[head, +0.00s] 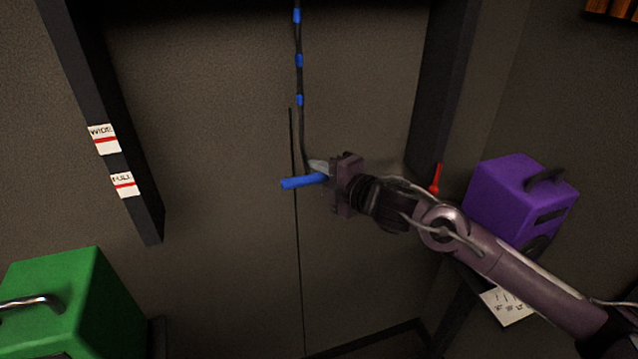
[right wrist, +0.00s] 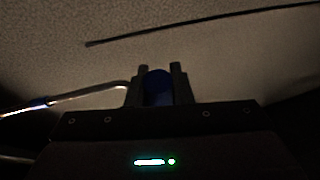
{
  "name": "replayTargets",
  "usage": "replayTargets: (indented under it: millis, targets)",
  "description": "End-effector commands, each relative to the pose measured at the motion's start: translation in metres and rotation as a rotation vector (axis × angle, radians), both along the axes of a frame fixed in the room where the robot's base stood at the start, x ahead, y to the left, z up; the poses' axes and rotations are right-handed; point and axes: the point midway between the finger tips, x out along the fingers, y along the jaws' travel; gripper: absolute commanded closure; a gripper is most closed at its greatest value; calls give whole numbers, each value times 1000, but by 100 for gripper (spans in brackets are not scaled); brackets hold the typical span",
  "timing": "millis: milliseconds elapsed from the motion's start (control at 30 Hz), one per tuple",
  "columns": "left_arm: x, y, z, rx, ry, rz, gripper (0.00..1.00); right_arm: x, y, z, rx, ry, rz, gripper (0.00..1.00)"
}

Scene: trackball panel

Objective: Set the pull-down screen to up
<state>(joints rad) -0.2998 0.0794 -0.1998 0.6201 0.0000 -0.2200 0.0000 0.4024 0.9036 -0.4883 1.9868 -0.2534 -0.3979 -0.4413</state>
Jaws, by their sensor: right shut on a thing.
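A black cord with blue bands (head: 299,60) hangs from above in the head view. A blue bar handle (head: 300,182) is at its lower end. My right gripper (head: 320,172) is shut on the handle; the right wrist view shows the blue handle (right wrist: 158,88) between both fingers. Two white labels with red lines, one reading like "WIDE" (head: 105,138) and one like "FULL" (head: 125,185), are on the dark left rail (head: 95,95). I cannot make out the screen's lower edge. My left gripper is out of view.
A green case (head: 60,300) is at the lower left and a purple case (head: 515,195) at the right. A dark right rail (head: 445,80) has a red pointer (head: 436,180) near its foot. A thin dark line runs down the wall behind the handle.

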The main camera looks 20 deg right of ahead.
Motion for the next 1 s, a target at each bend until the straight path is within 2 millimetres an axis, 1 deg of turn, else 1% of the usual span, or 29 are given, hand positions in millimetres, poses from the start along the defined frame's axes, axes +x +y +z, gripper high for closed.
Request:
replayTargets:
  millis: [33,100,200,667,700,800,833,1000]
  targets:
    - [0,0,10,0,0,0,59,0,-1,15,1,-4,-2,100]
    - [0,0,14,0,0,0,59,1,-1,22,2,-5,-2,100]
    - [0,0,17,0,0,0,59,0,-1,28,0,-3,-2,100]
    - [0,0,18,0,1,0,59,1,-1,34,4,-10,-3,100]
    - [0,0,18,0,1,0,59,1,-1,35,4,-11,-3,76]
    - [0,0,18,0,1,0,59,1,-1,34,4,-9,-3,63]
    - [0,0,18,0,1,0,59,1,-1,34,3,-8,-3,59]
    - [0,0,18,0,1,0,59,1,0,31,1,-4,-1,59]
